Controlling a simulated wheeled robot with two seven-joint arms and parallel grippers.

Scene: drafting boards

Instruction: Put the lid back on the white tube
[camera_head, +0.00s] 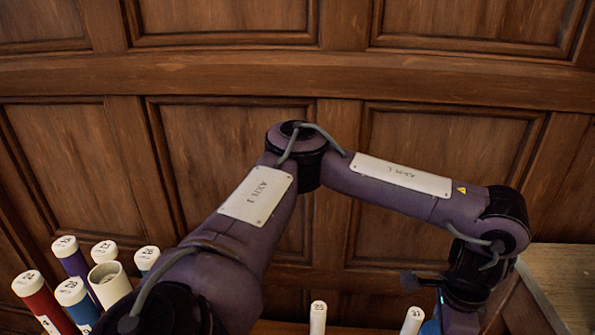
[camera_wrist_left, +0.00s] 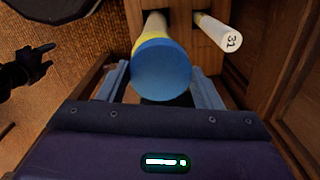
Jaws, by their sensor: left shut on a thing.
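An open white tube (camera_head: 110,284) stands at the lower left of the head view, its top uncovered and hollow. My left gripper (camera_head: 458,322) is at the bottom right of the head view, far to the right of that tube; its fingertips are cut off there. In the left wrist view its fingers are shut on a round blue lid (camera_wrist_left: 161,72). A pale tube with a yellow band (camera_wrist_left: 155,27) shows directly behind the lid; I cannot tell whether they touch.
Several capped tubes, such as a red one (camera_head: 45,305) and a blue one (camera_head: 75,300), crowd the open tube. A thin white tube (camera_head: 318,317) stands at the bottom middle. A tube marked 31 (camera_wrist_left: 217,35) is right of the lid. Wooden panelling (camera_head: 230,150) fills the back.

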